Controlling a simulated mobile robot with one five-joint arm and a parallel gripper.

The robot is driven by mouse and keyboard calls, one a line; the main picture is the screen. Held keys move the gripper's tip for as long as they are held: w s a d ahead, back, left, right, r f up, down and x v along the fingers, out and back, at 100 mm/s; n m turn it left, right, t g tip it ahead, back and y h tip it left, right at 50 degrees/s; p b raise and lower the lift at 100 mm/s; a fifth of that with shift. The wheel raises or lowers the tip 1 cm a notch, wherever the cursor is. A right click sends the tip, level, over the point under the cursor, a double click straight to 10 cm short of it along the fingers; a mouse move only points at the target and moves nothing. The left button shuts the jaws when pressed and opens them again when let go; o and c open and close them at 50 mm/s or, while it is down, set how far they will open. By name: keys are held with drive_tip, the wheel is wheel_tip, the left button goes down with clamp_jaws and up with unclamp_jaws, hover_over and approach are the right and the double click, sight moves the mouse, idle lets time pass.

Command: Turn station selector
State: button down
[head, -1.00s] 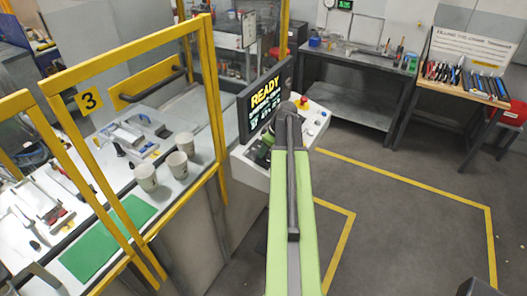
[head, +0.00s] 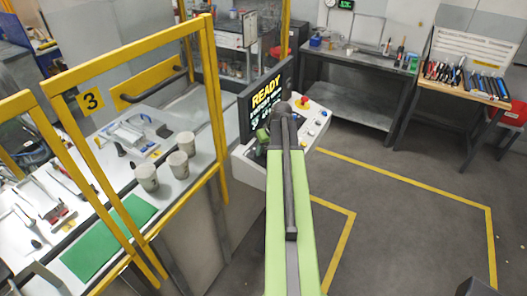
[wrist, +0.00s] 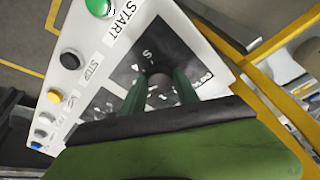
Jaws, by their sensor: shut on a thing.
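The station selector is a small dark knob (wrist: 159,80) on a black panel with white marks, seen in the wrist view. My gripper (wrist: 160,90) has its two green fingers on either side of the knob, shut on it. Part of the knob and of the marks around it is hidden by the fingers, so I cannot read its setting. In the head view the white console (head: 313,122) stands beyond my arm, which hides the knob. The screen (head: 264,100) above it reads READY.
The console carries a green START button (wrist: 98,6), a black STOP button (wrist: 70,61) and a red emergency button (head: 303,102). A yellow guard frame (head: 217,120) and a table with cups (head: 147,177) stand left. Floor to the right is open.

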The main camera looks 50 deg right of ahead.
drive_tip(key=m, duration=0.5)
drive_tip(key=shift+m+g+h, duration=0.3)
drive_tip(key=shift+g, duration=0.1)
drive_tip(key=shift+w+m+g+p, duration=0.1)
drive_tip(key=shift+m+g+p, duration=0.25)
drive_tip(key=shift+m, duration=1.45)
drive_tip(key=c, duration=0.9)
unclamp_jaws()
drive_tip(key=shift+d, duration=0.1)
drive_tip(key=shift+r, duration=0.15)
